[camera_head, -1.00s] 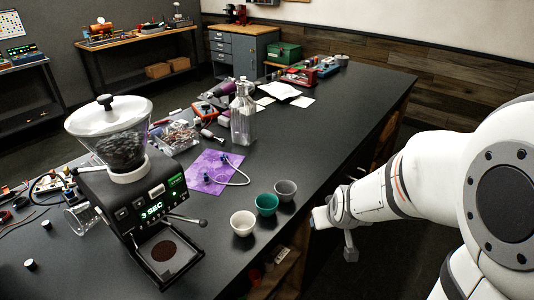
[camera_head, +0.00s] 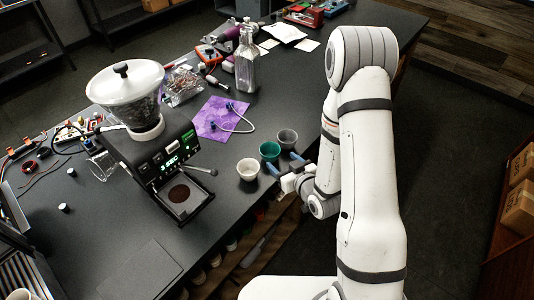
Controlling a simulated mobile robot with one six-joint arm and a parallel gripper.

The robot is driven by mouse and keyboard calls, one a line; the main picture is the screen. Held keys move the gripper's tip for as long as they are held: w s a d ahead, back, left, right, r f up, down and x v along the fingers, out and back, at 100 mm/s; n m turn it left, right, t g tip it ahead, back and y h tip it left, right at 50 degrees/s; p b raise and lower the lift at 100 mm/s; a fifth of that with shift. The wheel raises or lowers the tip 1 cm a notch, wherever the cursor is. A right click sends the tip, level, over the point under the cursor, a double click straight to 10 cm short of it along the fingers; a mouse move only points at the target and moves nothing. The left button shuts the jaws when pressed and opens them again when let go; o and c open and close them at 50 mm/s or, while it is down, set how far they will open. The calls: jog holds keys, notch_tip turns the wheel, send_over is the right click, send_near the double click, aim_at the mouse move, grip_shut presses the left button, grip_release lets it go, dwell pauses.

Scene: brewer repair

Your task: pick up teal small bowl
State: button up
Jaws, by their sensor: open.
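The teal small bowl (camera_head: 269,151) stands upright on the dark table near its right edge, between a white bowl (camera_head: 248,169) on its left and a grey bowl (camera_head: 287,139) on its right. My gripper (camera_head: 285,162) is open at the table edge, just in front of the teal bowl. Its two blue-tipped fingers are spread, one toward the white bowl's side and one toward the grey bowl's side. The fingers look empty. I cannot tell whether they touch the teal bowl.
A coffee grinder (camera_head: 150,150) with a bean hopper stands to the left. A purple cloth (camera_head: 213,118) with a white cable lies behind the bowls. A glass bottle (camera_head: 247,65) stands farther back. The table front (camera_head: 140,268) is largely clear.

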aim_at(266, 146)
jog(key=shift+w+a+f+b, duration=0.35)
jog(key=shift+w+f+b, duration=0.25)
jog(key=shift+b, duration=2.2)
jog(key=shift+w+r+b, duration=0.1)
jog(key=shift+w+b, duration=0.05)
jog(key=shift+b, duration=0.45)
jog(key=b, duration=0.3)
jog(key=shift+w+a, duration=0.15)
jog(key=shift+r+b, duration=0.15)
jog(key=shift+b, duration=0.35)
jog(key=shift+w+a+p, duration=0.35)
jog(key=shift+w+p, duration=0.05)
jog(key=shift+p, duration=0.05)
jog(key=shift+p+x, duration=0.65)
jog(key=shift+x, duration=1.45)
jog(key=shift+c, duration=0.6)
jog(key=c, duration=0.5)
